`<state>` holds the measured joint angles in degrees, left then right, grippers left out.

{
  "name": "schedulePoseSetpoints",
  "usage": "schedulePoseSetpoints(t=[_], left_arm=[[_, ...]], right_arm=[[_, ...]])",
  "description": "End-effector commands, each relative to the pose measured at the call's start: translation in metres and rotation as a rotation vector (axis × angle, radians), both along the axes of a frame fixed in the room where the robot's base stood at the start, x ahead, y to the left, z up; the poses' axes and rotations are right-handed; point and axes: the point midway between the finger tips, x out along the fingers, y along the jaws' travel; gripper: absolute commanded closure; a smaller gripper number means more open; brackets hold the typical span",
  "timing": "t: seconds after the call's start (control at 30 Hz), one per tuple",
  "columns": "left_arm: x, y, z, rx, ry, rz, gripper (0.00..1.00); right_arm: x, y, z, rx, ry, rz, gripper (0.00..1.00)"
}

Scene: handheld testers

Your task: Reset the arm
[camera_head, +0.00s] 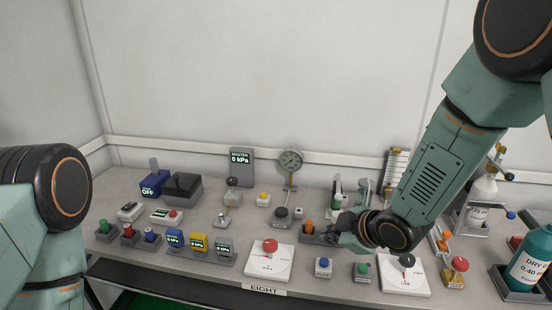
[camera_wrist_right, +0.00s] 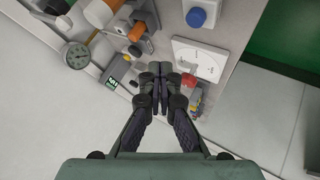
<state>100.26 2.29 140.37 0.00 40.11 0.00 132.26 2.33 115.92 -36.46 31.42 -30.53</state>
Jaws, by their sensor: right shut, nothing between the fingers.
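My right arm (camera_head: 430,165) comes down from the upper right in the head view. Its gripper (camera_head: 342,232) is low over the right-middle of the bench, beside an orange-topped part (camera_head: 308,227). In the right wrist view the fingers of this gripper (camera_wrist_right: 160,72) are together with nothing between them. Part of my left arm (camera_head: 45,230) shows at the left edge of the head view. Its gripper is out of view.
Small testers crowd the grey bench (camera_head: 330,288). Among them are a red-knobbed white plate (camera_head: 268,262), a blue button (camera_head: 323,266), a round gauge (camera_head: 290,161) and a blue OFF box (camera_head: 155,184). A teal bottle (camera_head: 530,262) stands at the right.

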Motion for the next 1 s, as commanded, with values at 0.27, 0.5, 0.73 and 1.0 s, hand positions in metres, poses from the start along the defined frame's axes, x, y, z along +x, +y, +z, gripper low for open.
schedulePoseSetpoints(t=[0.27,0.5,0.73,1.0], left_arm=[[0.0,0.0,0.0,0.0,0.0,0.0,0.58],[0.0,0.0,0.0,0.0,0.0,0.0,0.58],[0.0,0.0,0.0,0.0,0.0,0.0,0.58],[0.0,0.0,0.0,0.0,0.0,0.0,0.58]], right_arm=[[-0.085,-0.024,-0.072,0.299,0.289,-0.55,1.0],[-0.215,-0.048,-0.15,0.318,0.561,-0.949,1.0],[-0.334,-0.061,-0.188,0.2,0.766,-1.135,1.0],[-0.376,-0.061,-0.201,0.146,0.85,-1.147,1.0]])
